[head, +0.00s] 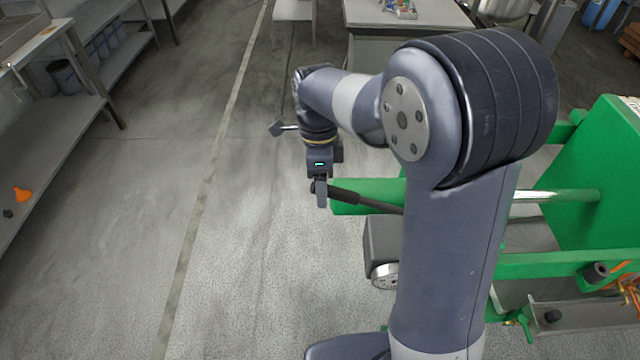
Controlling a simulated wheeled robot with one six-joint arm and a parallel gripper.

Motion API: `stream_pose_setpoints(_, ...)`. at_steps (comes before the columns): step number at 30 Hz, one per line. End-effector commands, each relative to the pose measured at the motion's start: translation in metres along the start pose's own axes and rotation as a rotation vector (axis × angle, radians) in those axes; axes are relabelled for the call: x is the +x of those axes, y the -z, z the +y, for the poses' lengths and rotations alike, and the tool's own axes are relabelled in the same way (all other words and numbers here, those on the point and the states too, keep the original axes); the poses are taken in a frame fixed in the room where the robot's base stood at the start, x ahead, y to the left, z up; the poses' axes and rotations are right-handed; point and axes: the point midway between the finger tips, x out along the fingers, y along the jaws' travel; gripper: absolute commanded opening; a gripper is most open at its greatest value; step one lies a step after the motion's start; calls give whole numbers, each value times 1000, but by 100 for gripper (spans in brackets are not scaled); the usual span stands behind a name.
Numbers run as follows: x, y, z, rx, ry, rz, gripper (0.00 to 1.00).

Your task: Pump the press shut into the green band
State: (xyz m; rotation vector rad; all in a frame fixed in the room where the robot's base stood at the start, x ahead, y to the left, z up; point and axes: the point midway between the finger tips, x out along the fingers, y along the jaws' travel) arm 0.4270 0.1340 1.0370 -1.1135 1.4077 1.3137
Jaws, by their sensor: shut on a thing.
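The green press (590,185) stands at the right, with a bright rod running across it and green rails. A dark pump lever (372,202) sticks out to the left past its green end. My gripper (320,198) points down and is shut on the lever near its left end. A round gauge (385,272) sits on a grey box below the lever. It is seen at a steep angle, so its needle and any green band cannot be read. My arm hides the middle of the press.
Steel shelving (60,140) with blue-grey pots runs along the left. An orange funnel-like thing (22,194) lies on its lower shelf. A table (440,15) with small items stands at the back. The grey floor left of the press is clear.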

Motion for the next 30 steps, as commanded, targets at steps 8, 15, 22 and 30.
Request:
stream_pose_setpoints(8, -26, 10, -4, 2, 17, -2, 46)
stream_pose_setpoints(15, -41, 16, -4, 3, 18, -2, 46)
stream_pose_setpoints(22, -54, 23, -2, 1, 11, -1, 46)
stream_pose_setpoints(30, -70, 31, -2, 1, 7, 0, 46)
